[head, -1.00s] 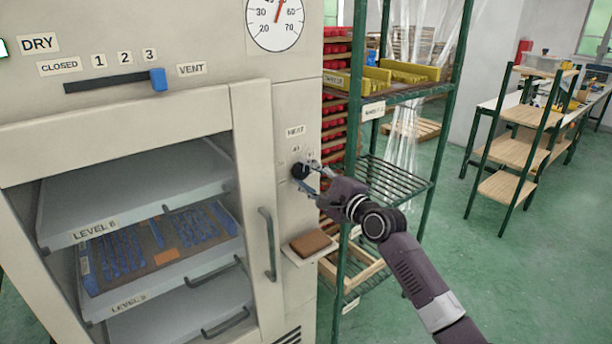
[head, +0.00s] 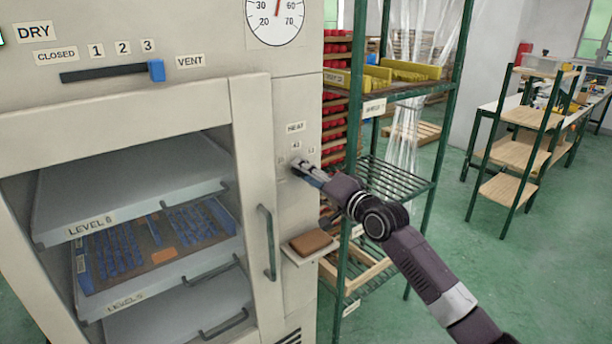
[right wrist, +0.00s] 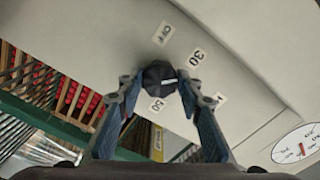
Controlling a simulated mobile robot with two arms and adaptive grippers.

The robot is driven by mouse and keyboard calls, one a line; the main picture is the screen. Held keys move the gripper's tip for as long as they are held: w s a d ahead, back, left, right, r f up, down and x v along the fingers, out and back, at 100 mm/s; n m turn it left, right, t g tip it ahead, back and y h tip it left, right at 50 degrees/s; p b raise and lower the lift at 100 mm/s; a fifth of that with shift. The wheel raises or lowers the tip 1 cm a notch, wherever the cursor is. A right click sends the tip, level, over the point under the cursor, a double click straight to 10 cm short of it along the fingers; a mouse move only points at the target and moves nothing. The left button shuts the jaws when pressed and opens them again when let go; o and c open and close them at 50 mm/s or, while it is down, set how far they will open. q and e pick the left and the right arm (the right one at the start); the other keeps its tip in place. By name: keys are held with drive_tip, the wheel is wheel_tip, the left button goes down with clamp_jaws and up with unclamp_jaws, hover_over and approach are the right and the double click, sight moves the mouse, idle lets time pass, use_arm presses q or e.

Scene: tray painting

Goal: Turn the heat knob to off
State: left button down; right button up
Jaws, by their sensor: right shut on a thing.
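The heat knob (right wrist: 159,75) is a dark round knob with a white mark on the oven's front panel, and the mark points to the right in the right wrist view. An OFF label (right wrist: 163,34) is above it, a 30 label (right wrist: 196,56) to its upper right and a 50 label (right wrist: 157,105) below it. My right gripper (right wrist: 160,86) is shut on the knob, with one finger on each side. In the head view my right gripper (head: 302,169) is at the panel under the HEAT label (head: 295,127) and mostly hides the knob. My left gripper is not in view.
The oven door handle (head: 267,242) stands out left of the knob. A small ledge (head: 308,255) with a brown block is below it. A green metal rack (head: 398,180) stands close on the right. A blue vent slider (head: 157,71) is at the upper left.

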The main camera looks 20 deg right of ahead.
drive_tip(key=shift+d+f+n+p, duration=0.1)
drive_tip(key=shift+n+p, duration=0.15)
drive_tip(key=shift+n, duration=3.4)
drive_tip(key=shift+d+f+n+p, duration=0.1)
drive_tip(key=shift+n+p, duration=0.1)
drive_tip(key=shift+n, duration=3.45)
drive_tip(key=o, duration=1.2)
drive_tip(key=shift+c, duration=0.2)
drive_tip(key=shift+r, duration=0.1)
drive_tip(key=v, duration=1.2)
